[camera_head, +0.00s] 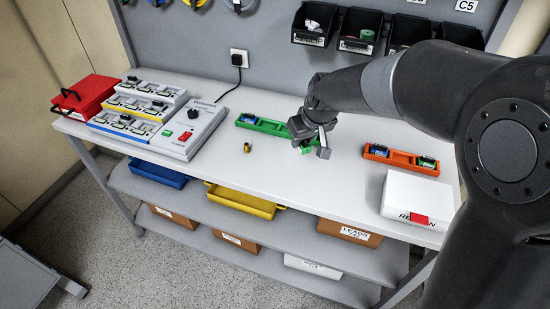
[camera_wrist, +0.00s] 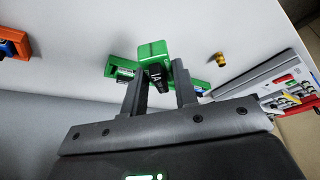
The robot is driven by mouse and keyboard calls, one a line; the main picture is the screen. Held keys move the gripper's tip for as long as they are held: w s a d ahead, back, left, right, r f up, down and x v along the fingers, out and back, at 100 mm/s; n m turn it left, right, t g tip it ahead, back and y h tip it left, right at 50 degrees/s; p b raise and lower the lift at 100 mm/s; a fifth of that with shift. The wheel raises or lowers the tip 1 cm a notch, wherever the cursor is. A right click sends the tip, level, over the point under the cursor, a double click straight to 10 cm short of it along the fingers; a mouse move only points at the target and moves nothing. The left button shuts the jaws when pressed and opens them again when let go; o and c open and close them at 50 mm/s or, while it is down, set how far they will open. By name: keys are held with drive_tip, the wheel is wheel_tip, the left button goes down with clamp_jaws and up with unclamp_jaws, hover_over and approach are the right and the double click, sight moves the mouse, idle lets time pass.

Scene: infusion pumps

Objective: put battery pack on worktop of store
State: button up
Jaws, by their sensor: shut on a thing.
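My gripper (camera_head: 312,146) is over the white worktop (camera_head: 262,165), just in front of the green tray (camera_head: 268,127). It is shut on a green battery pack (camera_head: 306,151). In the wrist view the battery pack (camera_wrist: 152,52) stands out between the two fingers of my gripper (camera_wrist: 160,82), with a dark labelled face showing. The green tray (camera_wrist: 120,70) shows behind it. The fingers hide part of the pack. I cannot tell whether the pack touches the worktop.
A brass-coloured piece (camera_head: 247,147) stands left of my gripper. An orange tray (camera_head: 400,160) with packs and a white box (camera_head: 416,199) are to the right. A charger unit (camera_head: 190,130) and red case (camera_head: 86,95) are left. Bare worktop lies in front.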

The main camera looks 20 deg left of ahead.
hover_over(273, 161)
drive_tip(key=s+d, duration=0.1)
wheel_tip(273, 161, down, 5)
drive_tip(key=shift+s+r, duration=0.15)
drive_tip(key=shift+f, duration=1.9)
drive_tip(key=shift+f, duration=0.15)
drive_tip(key=o, duration=1)
drive_tip(key=v, duration=1.2)
